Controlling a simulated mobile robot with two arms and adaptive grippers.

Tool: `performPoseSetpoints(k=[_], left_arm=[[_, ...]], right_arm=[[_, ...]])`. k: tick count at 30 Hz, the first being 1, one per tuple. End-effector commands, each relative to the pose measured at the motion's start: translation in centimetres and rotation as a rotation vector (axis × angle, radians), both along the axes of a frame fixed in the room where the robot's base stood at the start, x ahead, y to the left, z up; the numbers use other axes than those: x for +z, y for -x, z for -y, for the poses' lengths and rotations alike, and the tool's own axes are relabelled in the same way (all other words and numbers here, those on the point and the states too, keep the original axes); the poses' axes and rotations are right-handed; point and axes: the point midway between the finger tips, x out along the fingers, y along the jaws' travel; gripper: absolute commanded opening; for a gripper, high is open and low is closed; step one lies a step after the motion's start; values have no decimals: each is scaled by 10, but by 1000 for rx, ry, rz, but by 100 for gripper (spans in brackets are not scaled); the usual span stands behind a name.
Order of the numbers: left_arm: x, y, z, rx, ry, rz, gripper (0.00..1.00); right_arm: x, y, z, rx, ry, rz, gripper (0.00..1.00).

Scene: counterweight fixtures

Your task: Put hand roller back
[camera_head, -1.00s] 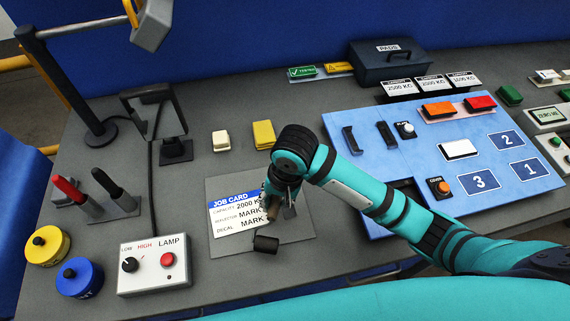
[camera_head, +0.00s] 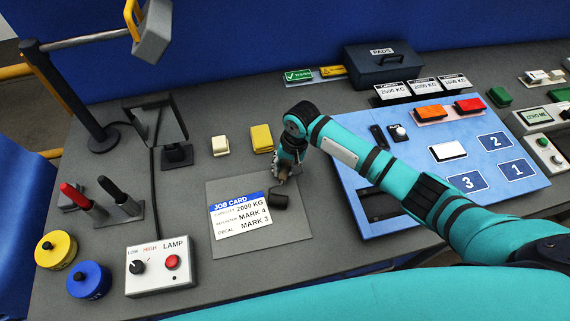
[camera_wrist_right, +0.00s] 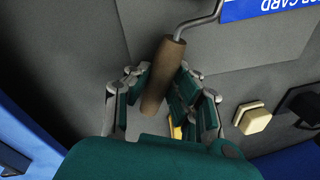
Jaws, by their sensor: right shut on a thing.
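The hand roller has a black roller head (camera_head: 278,200), which shows over the right part of the grey job card plate (camera_head: 290,225). Whether it touches the plate I cannot tell. My right gripper (camera_head: 286,174) is shut on its brown handle, which is mostly hidden in the head view. In the right wrist view the wooden handle (camera_wrist_right: 163,75) sits between the green finger pads of the right gripper (camera_wrist_right: 163,92), with a bent metal rod leading off its end. My left gripper is not in view.
A yellow block (camera_head: 262,138) and a cream block (camera_head: 220,145) lie behind the plate. The blue board (camera_head: 440,185) lies right, partly under my arm. The lamp box (camera_head: 160,265) and a stand with red and black handles (camera_head: 115,212) are left.

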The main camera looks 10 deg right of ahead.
Motion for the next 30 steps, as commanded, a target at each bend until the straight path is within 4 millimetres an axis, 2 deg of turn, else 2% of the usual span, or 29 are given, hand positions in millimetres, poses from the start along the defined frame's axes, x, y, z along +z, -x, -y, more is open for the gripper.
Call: performPoseSetpoints(k=[9, 10, 15, 25, 30], left_arm=[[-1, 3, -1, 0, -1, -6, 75], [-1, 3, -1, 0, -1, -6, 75], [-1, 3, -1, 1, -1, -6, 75], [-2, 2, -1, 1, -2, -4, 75], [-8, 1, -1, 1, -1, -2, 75]], right_arm=[[-3, 0, 0, 0, -1, 0, 0], [-2, 0, 0, 1, 0, 1, 24], [-2, 0, 0, 1, 0, 1, 44], [3, 0, 0, 1, 0, 2, 44], [27, 1, 5, 1, -1, 7, 44]])
